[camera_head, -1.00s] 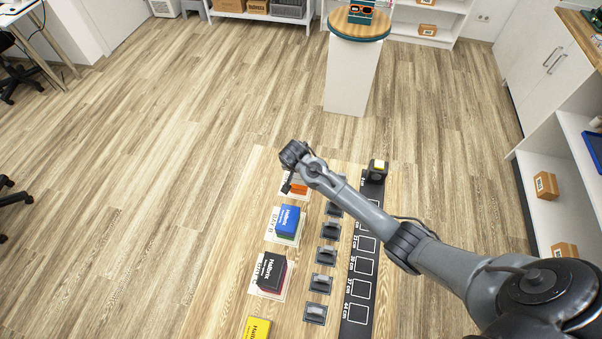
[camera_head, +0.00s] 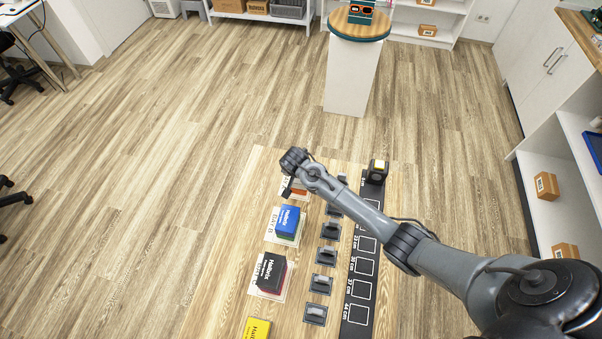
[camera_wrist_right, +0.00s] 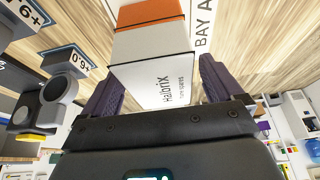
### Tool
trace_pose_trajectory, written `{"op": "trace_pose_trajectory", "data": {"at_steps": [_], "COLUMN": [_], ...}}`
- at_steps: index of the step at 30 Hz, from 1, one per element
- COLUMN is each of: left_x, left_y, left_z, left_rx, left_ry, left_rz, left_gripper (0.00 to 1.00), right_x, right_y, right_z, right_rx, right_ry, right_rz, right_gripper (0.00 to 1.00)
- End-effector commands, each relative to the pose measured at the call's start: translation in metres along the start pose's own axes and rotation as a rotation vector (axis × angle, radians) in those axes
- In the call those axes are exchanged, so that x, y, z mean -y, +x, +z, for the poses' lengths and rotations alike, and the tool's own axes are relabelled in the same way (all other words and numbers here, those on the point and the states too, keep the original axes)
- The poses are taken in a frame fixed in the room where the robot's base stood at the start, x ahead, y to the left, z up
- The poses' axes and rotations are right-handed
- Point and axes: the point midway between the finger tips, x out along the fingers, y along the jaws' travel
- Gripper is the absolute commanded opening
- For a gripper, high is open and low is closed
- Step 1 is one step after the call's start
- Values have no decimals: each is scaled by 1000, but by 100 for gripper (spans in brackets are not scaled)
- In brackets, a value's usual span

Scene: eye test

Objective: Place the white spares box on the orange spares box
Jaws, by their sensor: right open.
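The white spares box (camera_wrist_right: 165,80), with Halbrix lettering, is between the two spread fingers of my right gripper (camera_wrist_right: 158,92). The fingers flank it; whether they touch it I cannot tell. The orange spares box (camera_wrist_right: 150,12) shows directly beyond the white box on the BAY A sheet (camera_wrist_right: 205,25). The white box appears to rest on it, aligned. In the head view my right gripper (camera_head: 287,190) is at the far end of the board and mostly hides the boxes; a little of the orange box (camera_head: 300,191) shows. My left gripper is not in view.
A blue box (camera_head: 288,219) stands at BAY B. A black box (camera_head: 269,271) and a yellow box (camera_head: 257,330) are nearer. Several dark holders (camera_head: 325,257) and a black marked strip (camera_head: 362,270) line the right side. A tape-measure-like object (camera_head: 377,170) stands at its far end.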

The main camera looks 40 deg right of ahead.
Motion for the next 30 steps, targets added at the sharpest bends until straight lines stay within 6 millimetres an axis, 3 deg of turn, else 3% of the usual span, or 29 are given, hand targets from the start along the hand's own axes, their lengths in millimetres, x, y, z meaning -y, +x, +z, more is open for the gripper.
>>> {"op": "trace_pose_trajectory", "data": {"at_steps": [8,21,30], "left_x": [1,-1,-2], "left_y": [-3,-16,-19], "left_z": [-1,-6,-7], "left_rx": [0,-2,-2], "left_ry": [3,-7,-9], "left_rz": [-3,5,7], "left_gripper": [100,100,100], "right_x": [0,1,0], "right_y": [-14,-90,-120], "right_z": [-2,-2,-2], "right_rx": [-1,-1,0], "right_ry": [0,0,0], "right_rz": [-2,-2,0], "right_gripper": [94,94,94]}}
